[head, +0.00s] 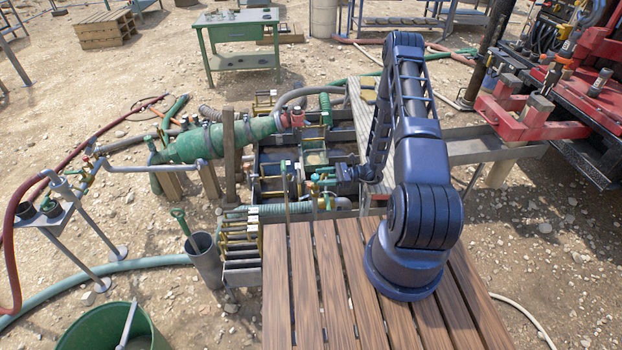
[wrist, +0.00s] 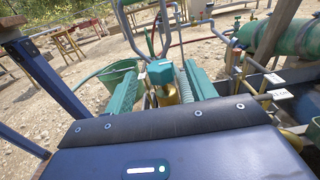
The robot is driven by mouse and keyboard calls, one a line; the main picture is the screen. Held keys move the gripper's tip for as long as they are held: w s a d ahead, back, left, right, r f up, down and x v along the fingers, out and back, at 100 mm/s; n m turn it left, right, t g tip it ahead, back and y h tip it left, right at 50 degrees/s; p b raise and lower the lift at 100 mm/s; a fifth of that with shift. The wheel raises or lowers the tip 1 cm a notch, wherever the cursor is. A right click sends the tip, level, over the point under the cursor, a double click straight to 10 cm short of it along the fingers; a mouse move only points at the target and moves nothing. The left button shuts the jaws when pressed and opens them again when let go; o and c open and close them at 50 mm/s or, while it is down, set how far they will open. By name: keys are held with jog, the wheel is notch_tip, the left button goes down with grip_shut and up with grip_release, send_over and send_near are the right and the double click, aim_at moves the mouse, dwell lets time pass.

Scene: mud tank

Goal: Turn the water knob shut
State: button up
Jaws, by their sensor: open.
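A teal knob (wrist: 160,72) on a brass valve body (wrist: 167,95) stands in the middle of the wrist view. My gripper (wrist: 162,68) is open, with one teal finger on each side of the knob. The knob lies between the fingers, and I see gaps beside it; I cannot tell whether either finger touches it. In the head view my gripper (head: 321,180) reaches left from my blue arm over the pipework of the mud tank. There the knob is too small to tell from the teal fingers. No writing shows on the knob.
Brass valves with white tags (wrist: 272,78) stand to the right in the wrist view. A grey bucket (head: 206,262) stands by the wooden deck (head: 335,300). Red machinery (head: 560,110) is at right.

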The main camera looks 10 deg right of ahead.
jog(key=shift+a, duration=2.65)
jog(key=c, duration=1)
